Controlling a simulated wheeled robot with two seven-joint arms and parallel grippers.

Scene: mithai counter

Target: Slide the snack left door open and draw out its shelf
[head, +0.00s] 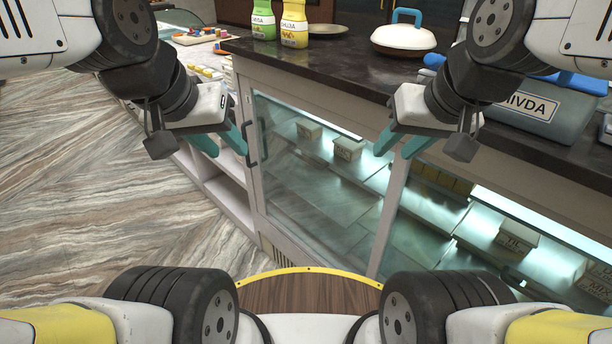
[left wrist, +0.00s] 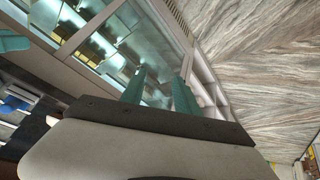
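The snack left door (head: 315,190) is a glass panel in a pale frame and looks shut. Its dark vertical handle (head: 250,146) is at the panel's left edge. Through the glass a lit shelf (head: 322,155) shows, with small labelled boxes (head: 348,149). My left gripper (head: 229,152) is open and empty, just left of the handle; I cannot tell whether it touches it. In the left wrist view its two teal fingers (left wrist: 160,78) stand apart before the cabinet. My right gripper (head: 393,154) is open and empty in front of the post between the two glass panels.
The dark counter top (head: 345,60) above carries a green bottle (head: 263,20), a yellow bottle (head: 294,24), a lidded white pot (head: 403,36) and a grey chivda bin (head: 535,105). The right glass panel (head: 480,215) adjoins. Marbled floor (head: 90,190) is free at left.

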